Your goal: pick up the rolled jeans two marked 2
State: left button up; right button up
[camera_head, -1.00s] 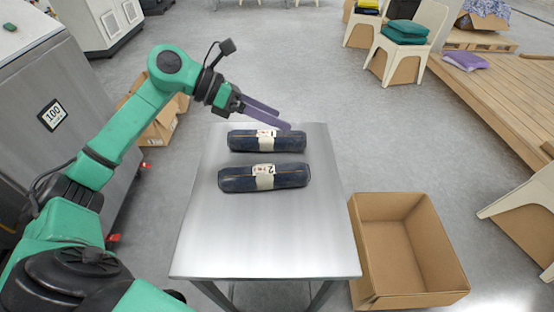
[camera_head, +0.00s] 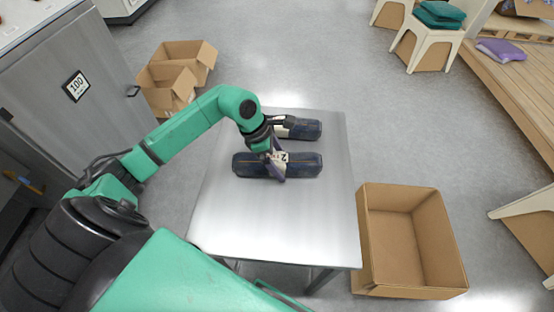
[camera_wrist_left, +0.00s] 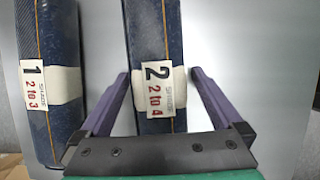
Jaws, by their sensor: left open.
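The rolled jeans two (camera_head: 304,166) is a dark blue roll with a white band marked 2, lying crosswise on the steel table (camera_head: 300,215). In the left wrist view the roll (camera_wrist_left: 153,40) stands between the two purple fingers. My left gripper (camera_head: 275,165) is open over the middle of the roll, one finger on each side of the band. A small gap seems to show beside the fingers; contact is unclear. The rolled jeans one (camera_head: 306,129) lies behind it, partly hidden by my arm; it also shows at the left in the left wrist view (camera_wrist_left: 55,130). My right gripper is not seen.
An open empty cardboard box (camera_head: 408,240) stands right of the table. More open boxes (camera_head: 170,90) stand on the floor at the left, next to a grey machine (camera_head: 60,110). The front half of the table is clear.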

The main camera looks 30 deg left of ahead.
pick_arm(q)
jog(key=shift+w+f, duration=0.1)
jog(key=shift+f, duration=0.05)
jog(key=c, duration=1.3)
grip_shut()
